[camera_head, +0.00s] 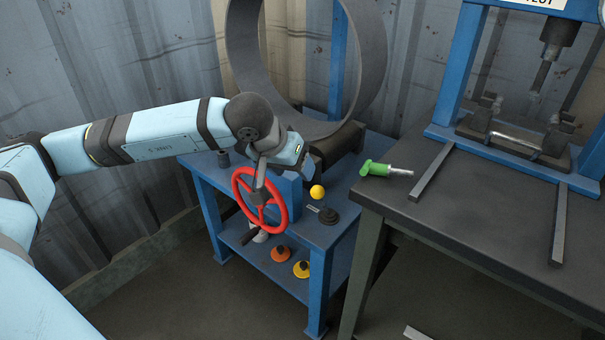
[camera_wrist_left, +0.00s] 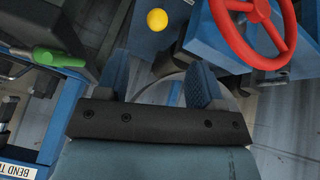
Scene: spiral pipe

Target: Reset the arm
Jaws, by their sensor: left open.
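My left arm reaches in from the left in the head view, and its gripper (camera_head: 294,153) is above the blue machine bench, just behind and above the red handwheel (camera_head: 236,182). In the left wrist view the two blue fingers (camera_wrist_left: 158,80) stand apart with nothing held between them. The handwheel also shows in that view (camera_wrist_left: 222,25), at the upper right and clear of the fingers. A lever with a yellow ball knob (camera_head: 317,191) stands to the right of the wheel; the knob also shows in the left wrist view (camera_wrist_left: 157,19). My right gripper is not in view.
A large grey ring (camera_head: 372,60) stands behind the gripper on the blue bench (camera_head: 312,235). A dark table (camera_head: 470,215) at the right carries a green-handled tool (camera_head: 375,168) and a blue press frame (camera_head: 452,75). Orange (camera_head: 280,253) and yellow (camera_head: 301,269) parts sit on the bench's lower shelf.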

